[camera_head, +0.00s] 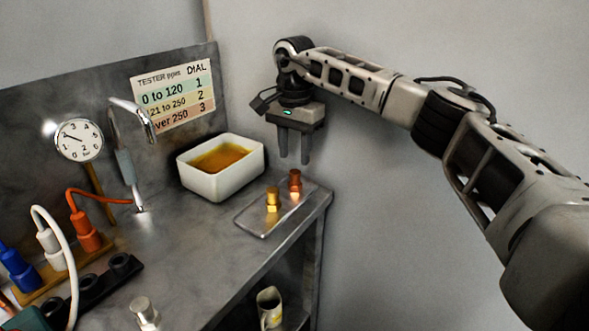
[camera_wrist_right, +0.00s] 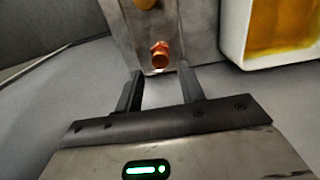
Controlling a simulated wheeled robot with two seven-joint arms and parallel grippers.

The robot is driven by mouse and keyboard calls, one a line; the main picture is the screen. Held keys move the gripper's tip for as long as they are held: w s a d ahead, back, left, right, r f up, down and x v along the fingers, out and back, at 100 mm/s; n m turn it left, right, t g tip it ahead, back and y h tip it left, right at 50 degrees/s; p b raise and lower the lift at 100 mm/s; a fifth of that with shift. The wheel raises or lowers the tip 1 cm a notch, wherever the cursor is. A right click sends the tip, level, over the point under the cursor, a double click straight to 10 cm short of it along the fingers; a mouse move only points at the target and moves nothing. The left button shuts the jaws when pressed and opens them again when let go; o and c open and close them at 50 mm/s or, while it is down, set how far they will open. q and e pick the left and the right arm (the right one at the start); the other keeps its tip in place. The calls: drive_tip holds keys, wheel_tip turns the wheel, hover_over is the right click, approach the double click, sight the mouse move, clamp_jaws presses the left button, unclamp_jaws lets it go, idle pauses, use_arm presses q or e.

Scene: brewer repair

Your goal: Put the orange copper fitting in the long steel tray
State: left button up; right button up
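The orange copper fitting (camera_head: 295,183) stands upright near the far right end of a shallow, clear-looking or metallic tray (camera_head: 262,230). I cannot tell whether this is the long steel tray. A brass fitting (camera_head: 273,199) stands on the same tray, nearer the front. My right gripper (camera_head: 294,160) points down just above the copper fitting and is apart from it. In the right wrist view its fingers (camera_wrist_right: 160,76) are spread with nothing between them. The copper fitting (camera_wrist_right: 160,54) shows just beyond the fingertips. My left gripper is in neither view.
A white basin (camera_head: 220,183) of amber liquid stands beside the tray. A gauge (camera_head: 79,140), a tap (camera_head: 130,150), coloured plugs with cables and a silver fitting (camera_head: 144,312) occupy the left side. A mug (camera_head: 270,308) sits on the shelf below. The bench ends just right of the tray.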

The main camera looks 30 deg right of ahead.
sight(294, 172)
wheel_tip(294, 172, up, 5)
drive_tip(key=shift+r, duration=0.15)
idle(0.5)
